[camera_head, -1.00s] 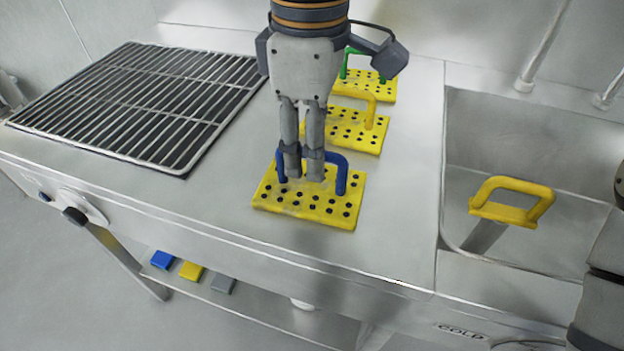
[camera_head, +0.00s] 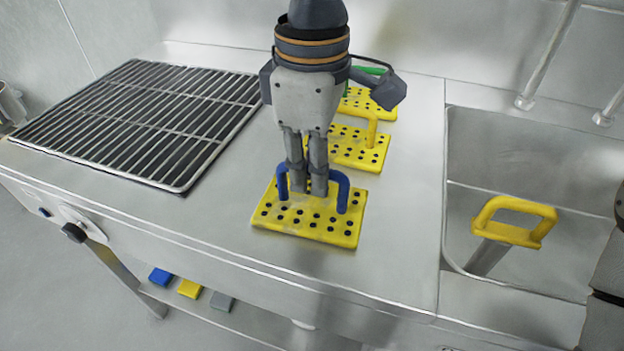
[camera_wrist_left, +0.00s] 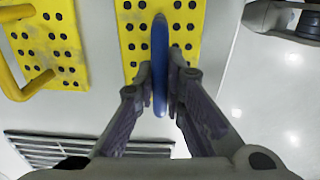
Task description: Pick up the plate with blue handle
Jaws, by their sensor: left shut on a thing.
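The yellow plate with the blue handle (camera_head: 309,222) lies flat near the front of the steel counter. Its blue handle (camera_head: 343,190) arches up from the plate. My left gripper (camera_head: 308,188) points down with its fingers at the middle of this handle and is shut on it, hiding part of the arch. In the left wrist view the blue handle (camera_wrist_left: 160,60) runs between the two fingers, above the dotted yellow plate (camera_wrist_left: 133,35). No lift of the plate off the counter shows. My right gripper is not in view.
Behind stand a plate with a yellow handle (camera_head: 357,155) and one with a green handle (camera_head: 372,104). At right, a yellow handle (camera_head: 515,218) shows in the sink (camera_head: 455,200). Small coloured blocks (camera_head: 190,288) lie on the lower shelf.

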